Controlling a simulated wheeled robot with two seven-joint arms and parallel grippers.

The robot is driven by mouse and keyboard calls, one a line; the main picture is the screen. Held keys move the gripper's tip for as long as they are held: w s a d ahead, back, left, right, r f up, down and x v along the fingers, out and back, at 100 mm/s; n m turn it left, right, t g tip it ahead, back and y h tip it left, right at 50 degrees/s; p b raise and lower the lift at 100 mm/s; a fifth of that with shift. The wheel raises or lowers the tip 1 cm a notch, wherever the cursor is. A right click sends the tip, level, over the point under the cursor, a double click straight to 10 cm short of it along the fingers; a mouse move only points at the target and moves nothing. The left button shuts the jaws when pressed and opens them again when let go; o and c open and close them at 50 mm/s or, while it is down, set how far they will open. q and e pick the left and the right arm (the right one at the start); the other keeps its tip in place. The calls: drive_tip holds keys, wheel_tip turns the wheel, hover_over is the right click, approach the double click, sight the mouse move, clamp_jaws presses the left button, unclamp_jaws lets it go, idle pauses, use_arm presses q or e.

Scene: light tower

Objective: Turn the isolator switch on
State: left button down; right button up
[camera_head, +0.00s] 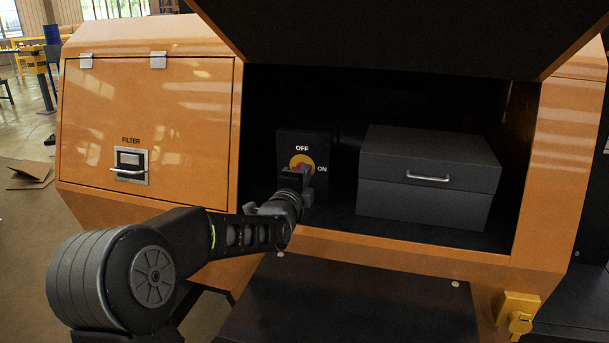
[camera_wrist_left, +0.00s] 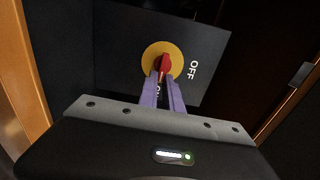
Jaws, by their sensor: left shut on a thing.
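The isolator switch is a dark panel (camera_head: 288,142) with a yellow disc and a red knob, standing inside the open orange cabinet. OFF is printed above the disc and ON to its right. My left gripper (camera_head: 304,172) reaches in from the left and covers part of the disc. In the left wrist view, its purple fingers are shut on the red knob (camera_wrist_left: 163,66), over the yellow disc (camera_wrist_left: 150,56). There the knob's long side runs roughly towards the ON label, which is partly hidden between the fingers; OFF is to the right. My right gripper is out of view.
A dark box (camera_head: 425,207) with a silver handle stands right of the switch in the cabinet. A raised dark lid (camera_head: 420,35) hangs over the opening. The closed orange FILTER door (camera_head: 190,100) is at left. A yellow latch (camera_head: 517,312) sits at lower right.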

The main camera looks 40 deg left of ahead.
use_arm(q)
drive_tip(key=c, duration=1.5)
unclamp_jaws()
drive_tip(key=shift+p+v, duration=0.3)
drive_tip(key=shift+v, duration=3.6)
